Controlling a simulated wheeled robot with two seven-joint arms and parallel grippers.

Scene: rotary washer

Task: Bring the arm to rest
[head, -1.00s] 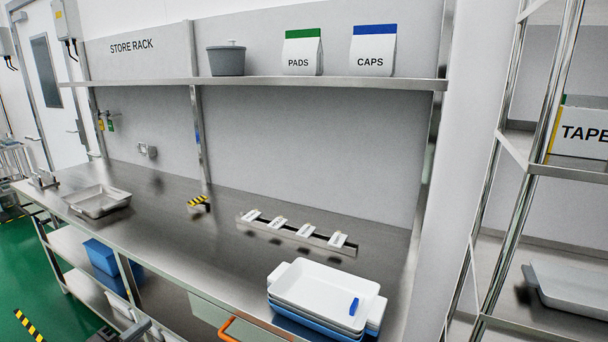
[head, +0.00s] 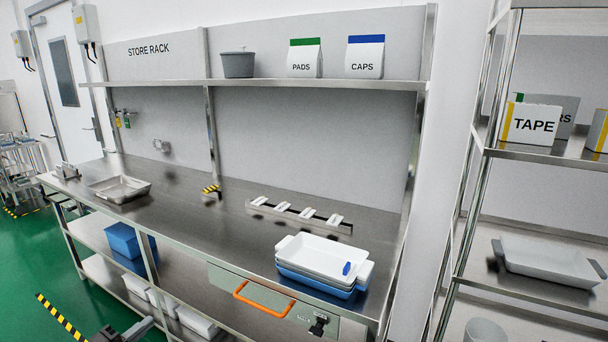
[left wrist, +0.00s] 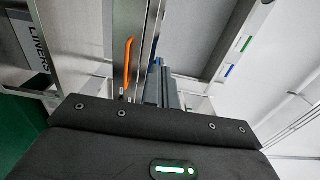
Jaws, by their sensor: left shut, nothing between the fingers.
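My left gripper (head: 138,328) shows only in part at the bottom edge of the head view, low in front of the steel bench (head: 180,226). It is shut with nothing in it and apart from the bench top. The rest of that arm is mostly out of frame. In the left wrist view the black housing of my left gripper, with a green light, fills the lower part. My right gripper is in neither view.
An orange handle (head: 262,300) sticks out from the bench front; it also shows in the left wrist view (left wrist: 127,62). Stacked trays (head: 322,258) stand on the bench's right end. A steel rack (head: 535,153) stands at right. Green floor (head: 30,260) is open at left.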

